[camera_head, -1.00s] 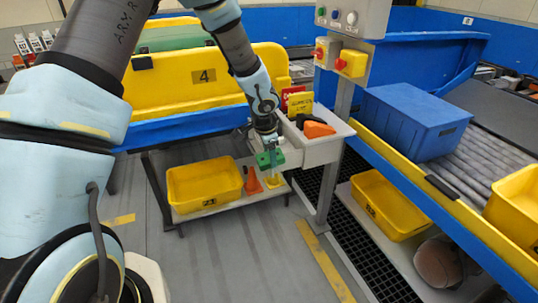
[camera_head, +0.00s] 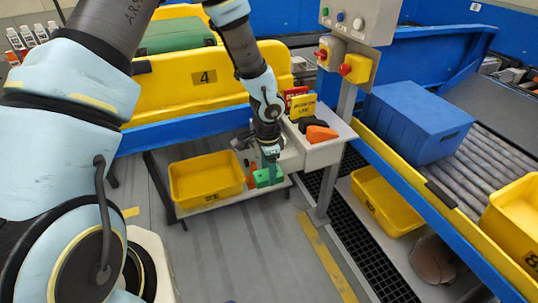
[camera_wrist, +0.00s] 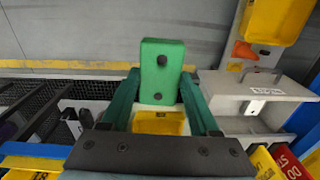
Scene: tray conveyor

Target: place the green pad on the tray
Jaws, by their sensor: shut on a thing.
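The green pad (camera_head: 267,178) is a small block with dark round spots, seen in the wrist view (camera_wrist: 161,72) at the ends of two dark green fingers. My gripper (camera_head: 271,163) is shut on it and holds it in front of the pale box-like tray (camera_head: 322,155), below its rim. In the wrist view the pale tray (camera_wrist: 225,88) lies to the right of the pad, apart from it. In the head view, the pad overlaps the low shelf's right end; contact cannot be told. Part of the pad is hidden by my gripper.
A yellow bin (camera_head: 206,202) and an orange cone (camera_head: 251,180) stand on the low shelf. A post (camera_head: 327,185) and the conveyor's yellow rail (camera_head: 430,182) stand to the right. Floor in front is clear.

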